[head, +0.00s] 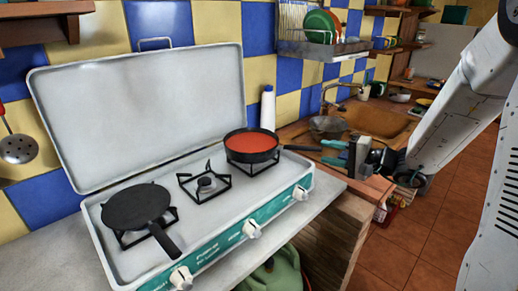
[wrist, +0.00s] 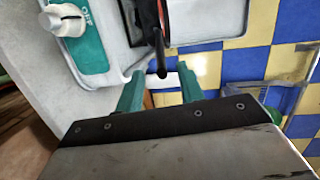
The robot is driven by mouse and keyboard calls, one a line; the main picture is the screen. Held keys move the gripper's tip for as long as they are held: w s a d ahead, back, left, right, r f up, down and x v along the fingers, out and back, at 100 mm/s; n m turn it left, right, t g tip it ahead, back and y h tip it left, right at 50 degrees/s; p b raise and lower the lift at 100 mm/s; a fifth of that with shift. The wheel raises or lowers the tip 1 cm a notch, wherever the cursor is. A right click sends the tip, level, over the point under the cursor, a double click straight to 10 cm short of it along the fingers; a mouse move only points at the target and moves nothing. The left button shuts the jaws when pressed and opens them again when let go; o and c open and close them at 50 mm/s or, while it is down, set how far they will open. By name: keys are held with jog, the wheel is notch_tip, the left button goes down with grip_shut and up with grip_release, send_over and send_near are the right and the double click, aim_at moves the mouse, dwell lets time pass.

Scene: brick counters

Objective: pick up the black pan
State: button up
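A black pan (head: 138,206) rests on the left burner of the stove, its handle pointing toward the front. A second dark pan (head: 252,147), with red contents, sits on the right burner. Its black handle (head: 303,148) points right toward my gripper (head: 328,152). In the wrist view the handle's end (wrist: 161,70) lies at the opening between the teal fingertips of my gripper (wrist: 161,78). The fingers are open and hold nothing. Whether the handle tip is between the fingers or just short of them, I cannot tell.
The white camping stove (head: 228,196) stands on the counter with its lid (head: 140,115) raised behind. A white bottle (head: 268,108) stands behind the right pan. A sink (head: 375,120) lies behind my gripper, with a dish rack (head: 322,45) above. The middle burner (head: 205,184) is empty.

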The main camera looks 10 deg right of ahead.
aim_at(299, 146)
jog(key=x, duration=0.7)
jog(key=shift+w+a, duration=0.25)
grip_shut()
